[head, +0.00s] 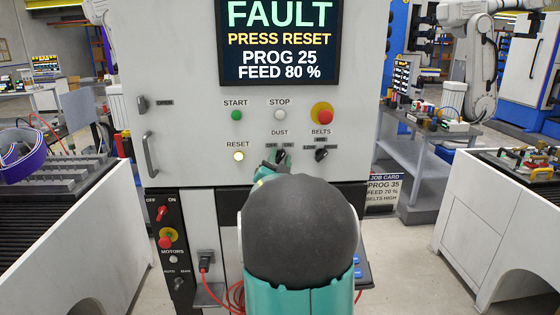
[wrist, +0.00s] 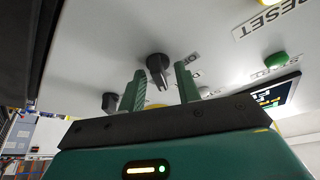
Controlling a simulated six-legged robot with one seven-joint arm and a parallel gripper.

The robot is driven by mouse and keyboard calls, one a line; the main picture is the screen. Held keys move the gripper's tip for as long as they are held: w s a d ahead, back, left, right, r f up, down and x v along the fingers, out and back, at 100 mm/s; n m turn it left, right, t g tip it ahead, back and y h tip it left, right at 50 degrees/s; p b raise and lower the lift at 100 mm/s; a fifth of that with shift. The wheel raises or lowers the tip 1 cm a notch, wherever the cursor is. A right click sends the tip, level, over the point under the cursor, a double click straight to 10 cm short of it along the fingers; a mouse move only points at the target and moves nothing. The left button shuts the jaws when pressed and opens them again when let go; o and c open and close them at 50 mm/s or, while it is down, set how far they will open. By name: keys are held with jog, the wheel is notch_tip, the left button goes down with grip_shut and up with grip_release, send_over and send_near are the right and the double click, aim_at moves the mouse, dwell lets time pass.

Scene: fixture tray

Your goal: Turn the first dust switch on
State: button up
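The dust switch (head: 281,156) is a small black rotary knob on the white machine panel, under the DUST label, with OFF at its left and ON at its right. It also shows in the wrist view (wrist: 156,63). My gripper (wrist: 160,70) is open, with one green finger on each side of this knob and a visible gap on both sides. In the head view my gripper (head: 274,161) is at the knob's lower left and partly covers it. My arm hides the area below. I cannot tell clearly which way the knob points.
The belts switch (head: 321,154) is close at the right. The lit reset button (head: 238,156), green start button (head: 237,115), stop button (head: 280,115) and red emergency button (head: 322,113) surround it. The display (head: 280,40) reads FAULT, PRESS RESET. A door handle (head: 150,155) sticks out at left.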

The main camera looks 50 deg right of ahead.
jog(key=v, duration=1.3)
jog(key=shift+s+a+f, duration=0.15)
jog(key=shift+s+a, duration=0.05)
jog(key=shift+a, duration=0.15)
